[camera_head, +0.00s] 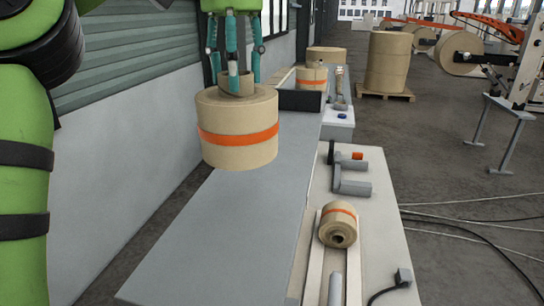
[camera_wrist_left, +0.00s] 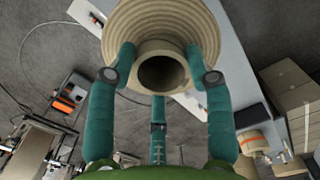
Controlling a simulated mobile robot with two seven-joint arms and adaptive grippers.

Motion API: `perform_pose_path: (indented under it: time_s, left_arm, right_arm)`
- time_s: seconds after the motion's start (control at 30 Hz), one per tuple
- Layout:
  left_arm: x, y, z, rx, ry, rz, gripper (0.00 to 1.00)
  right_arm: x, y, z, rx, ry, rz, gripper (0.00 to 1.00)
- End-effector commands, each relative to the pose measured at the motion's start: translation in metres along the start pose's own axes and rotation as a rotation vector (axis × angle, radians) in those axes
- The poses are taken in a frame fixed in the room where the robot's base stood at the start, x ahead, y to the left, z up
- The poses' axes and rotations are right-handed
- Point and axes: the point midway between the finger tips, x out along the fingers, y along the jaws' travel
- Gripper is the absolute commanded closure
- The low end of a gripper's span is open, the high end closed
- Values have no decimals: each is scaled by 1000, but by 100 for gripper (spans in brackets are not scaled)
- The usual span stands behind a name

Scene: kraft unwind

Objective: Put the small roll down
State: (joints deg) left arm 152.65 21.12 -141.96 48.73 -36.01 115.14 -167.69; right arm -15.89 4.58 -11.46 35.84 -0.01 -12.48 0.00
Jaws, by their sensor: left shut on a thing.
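My left gripper (camera_head: 235,72) points down and is shut on the protruding core of a tan paper roll (camera_head: 238,145) with an orange band. The roll hangs upright, its axis vertical, over the far left part of the grey tabletop (camera_head: 235,225). It looks raised, but its underside and any gap below are hidden. In the left wrist view the teal fingers (camera_wrist_left: 163,78) close around the hollow core, and the roll's ringed top (camera_wrist_left: 228,38) lies beyond. My right gripper is in neither view.
Another banded roll (camera_head: 338,217) lies on its side on pale rails at front right. A dark tray (camera_head: 300,101) stands at the back, with a banded roll (camera_head: 311,74) near it. Grey brackets (camera_head: 350,187) stand to the right. The near grey tabletop is clear.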

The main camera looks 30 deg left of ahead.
Motion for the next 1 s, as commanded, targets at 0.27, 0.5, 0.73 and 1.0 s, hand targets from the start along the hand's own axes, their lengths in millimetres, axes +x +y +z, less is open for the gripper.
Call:
perform_pose_path:
  time_s: [0.27, 0.5, 0.73, 1.0]
  left_arm:
    - [11, 10, 17, 7, -3, 7, 93]
    - [29, 27, 42, 7, 4, 2, 93]
    - [52, 48, 73, 8, 2, 1, 94]
    - [67, 63, 96, 2, 5, 1, 94]
  right_arm:
    - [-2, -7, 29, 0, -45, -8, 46]
    - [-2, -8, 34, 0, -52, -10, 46]
    - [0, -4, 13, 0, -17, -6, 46]
    - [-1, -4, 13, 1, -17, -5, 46]
